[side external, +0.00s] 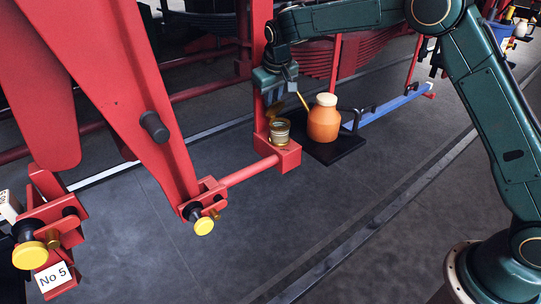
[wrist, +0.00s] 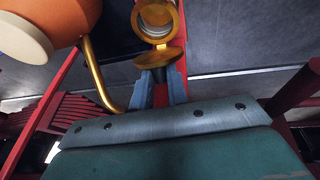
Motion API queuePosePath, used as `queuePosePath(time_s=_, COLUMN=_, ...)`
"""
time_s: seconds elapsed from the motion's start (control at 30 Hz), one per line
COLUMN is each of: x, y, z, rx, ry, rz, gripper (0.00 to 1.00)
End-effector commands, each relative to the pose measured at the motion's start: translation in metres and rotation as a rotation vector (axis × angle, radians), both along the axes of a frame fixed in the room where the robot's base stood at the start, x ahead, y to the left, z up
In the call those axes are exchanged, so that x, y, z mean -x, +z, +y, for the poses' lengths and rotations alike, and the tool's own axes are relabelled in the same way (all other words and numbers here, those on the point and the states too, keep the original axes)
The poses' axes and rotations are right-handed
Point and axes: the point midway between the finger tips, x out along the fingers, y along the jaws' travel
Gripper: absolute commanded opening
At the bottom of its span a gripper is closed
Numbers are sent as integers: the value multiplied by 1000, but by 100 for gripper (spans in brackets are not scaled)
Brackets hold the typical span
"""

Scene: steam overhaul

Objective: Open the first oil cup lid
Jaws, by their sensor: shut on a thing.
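The oil cup (side external: 280,132) is a small brass-rimmed cup on the red block at the end of the red rod. Its round brass lid (side external: 275,109) stands tilted up off the mouth at the hinge side. In the wrist view the cup's open mouth (wrist: 155,22) shows at the top, with the lid (wrist: 160,57) swung back toward me. My gripper (side external: 275,97) is above the cup. In the wrist view its grey fingers (wrist: 161,84) are shut on the lid's dark knob, which they partly hide.
An orange oil can (side external: 323,121) with a cream top and a brass spout (side external: 303,99) stands close to the right on a black tray (side external: 345,153). A blue bar (side external: 395,103) lies beyond. Red linkage (side external: 125,95) fills the left. The floor in front is clear.

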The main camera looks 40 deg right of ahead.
Motion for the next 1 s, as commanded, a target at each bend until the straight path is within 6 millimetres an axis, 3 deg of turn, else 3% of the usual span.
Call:
queuePosePath(time_s=0.6, x=-5, y=0, z=0, rx=-3, ry=0, rz=72, gripper=0)
queuePosePath(time_s=0.63, x=-5, y=0, z=0, rx=-3, ry=0, rz=72, gripper=20)
queuePosePath(time_s=0.73, x=-5, y=1, z=0, rx=-3, ry=0, rz=72, gripper=37)
queuePosePath(time_s=1.0, x=-5, y=1, z=0, rx=-3, ry=0, rz=72, gripper=37)
